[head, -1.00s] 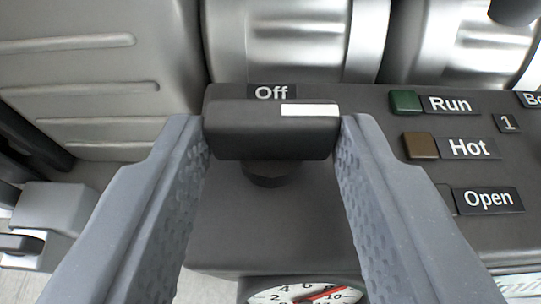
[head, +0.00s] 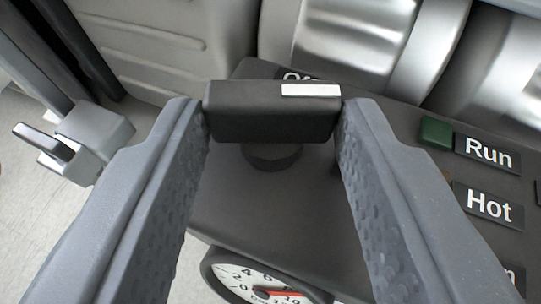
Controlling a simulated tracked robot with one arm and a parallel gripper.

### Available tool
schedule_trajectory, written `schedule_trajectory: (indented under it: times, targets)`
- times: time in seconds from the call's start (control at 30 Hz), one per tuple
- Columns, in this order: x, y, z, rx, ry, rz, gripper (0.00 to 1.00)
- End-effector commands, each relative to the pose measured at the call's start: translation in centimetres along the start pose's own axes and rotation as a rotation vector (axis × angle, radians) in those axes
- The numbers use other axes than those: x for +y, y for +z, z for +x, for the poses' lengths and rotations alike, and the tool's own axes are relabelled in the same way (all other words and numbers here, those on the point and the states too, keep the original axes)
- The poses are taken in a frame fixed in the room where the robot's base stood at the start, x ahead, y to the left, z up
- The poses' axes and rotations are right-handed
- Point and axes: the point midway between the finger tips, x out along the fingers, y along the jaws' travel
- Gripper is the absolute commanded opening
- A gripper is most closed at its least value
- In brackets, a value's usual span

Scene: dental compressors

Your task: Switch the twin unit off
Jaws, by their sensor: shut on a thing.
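My gripper (head: 271,118) is shut on a black bar-shaped switch knob (head: 268,112), one finger against each end. A white mark sits on the knob's upper right part. The knob stands out from a dark grey control panel (head: 280,220) on a round stem. The "Off" label (head: 296,75) is just behind the knob's upper edge and mostly hidden by it. Other labels near the knob are hidden by it or by my right finger.
Right of my fingers are a green lamp (head: 436,132) with a "Run" label (head: 487,152) and a "Hot" label (head: 488,206). A round dial gauge (head: 255,284) is below. Metal cylinders (head: 355,35) rise behind the panel. A grey lever fitting (head: 90,140) is at left.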

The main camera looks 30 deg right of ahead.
Motion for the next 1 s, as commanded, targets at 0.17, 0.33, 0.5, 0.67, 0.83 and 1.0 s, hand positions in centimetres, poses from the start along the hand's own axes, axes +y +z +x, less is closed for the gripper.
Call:
schedule_trajectory:
  times: [0.17, 0.33, 0.5, 0.67, 0.83, 1.0]
  targets:
    - [0.9, -0.6, 0.1, 0.009, -0.114, -0.046, 0.15]
    - [1.2, -0.6, 0.2, 0.009, -0.229, -0.094, 0.15]
    - [1.5, -0.6, 0.3, 0.009, -0.339, -0.142, 0.15]
    - [1.6, -0.9, 0.5, 0.015, -0.435, -0.181, 0.15]
    - [1.8, -0.8, 0.6, 0.013, -0.515, -0.214, 0.15]
    - [1.8, -0.8, 0.7, 0.013, -0.572, -0.239, 0.15]
